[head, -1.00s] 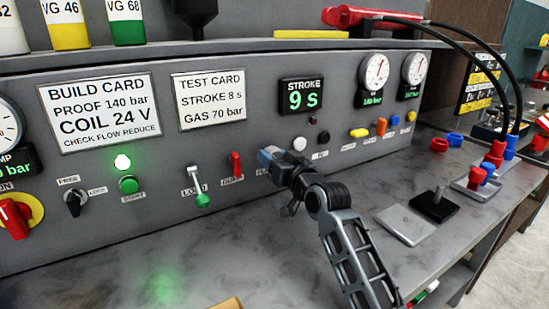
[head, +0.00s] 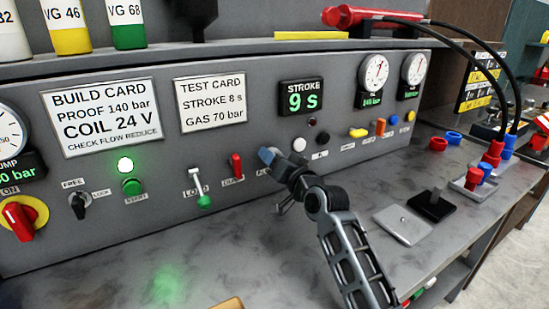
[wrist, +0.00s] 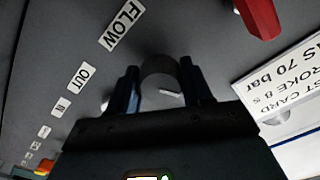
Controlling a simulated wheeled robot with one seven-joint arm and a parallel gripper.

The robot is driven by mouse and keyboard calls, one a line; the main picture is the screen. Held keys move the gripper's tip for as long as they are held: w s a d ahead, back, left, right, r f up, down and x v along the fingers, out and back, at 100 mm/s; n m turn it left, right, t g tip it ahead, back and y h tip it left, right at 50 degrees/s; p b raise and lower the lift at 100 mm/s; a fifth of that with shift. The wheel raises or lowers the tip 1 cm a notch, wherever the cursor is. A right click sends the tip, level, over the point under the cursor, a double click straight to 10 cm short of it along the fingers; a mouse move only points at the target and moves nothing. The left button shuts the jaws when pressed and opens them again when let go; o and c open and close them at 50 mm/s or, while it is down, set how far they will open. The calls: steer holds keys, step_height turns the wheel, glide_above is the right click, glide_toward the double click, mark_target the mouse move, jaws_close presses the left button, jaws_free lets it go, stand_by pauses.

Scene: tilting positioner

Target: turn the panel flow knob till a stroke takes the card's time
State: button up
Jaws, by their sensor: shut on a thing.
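My gripper (head: 268,156) is at the grey panel, in front of the spot just above the FLOW label. In the wrist view my gripper (wrist: 160,92) has its two fingers on either side of a dark round flow knob (wrist: 160,68), shut on it. The FLOW label (wrist: 122,25) shows to the upper left there. In the head view my gripper hides the knob. The test card (head: 210,102) reads STROKE 8 s, GAS 70 bar. The stroke display (head: 302,101) reads 9 s in green.
A red-handled switch (head: 236,165) and the load lever (head: 199,187) are left of my gripper. The start button (head: 132,186) is green, with a lit lamp (head: 125,165) above. The bench top (head: 130,255) in front is mostly clear.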

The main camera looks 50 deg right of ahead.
steer(key=o, duration=1)
steer(key=shift+o, duration=0.2)
steer(key=b+v, duration=0.1)
steer(key=v, duration=0.6)
steer(key=shift+s, duration=0.4)
steer(key=shift+a, duration=0.15)
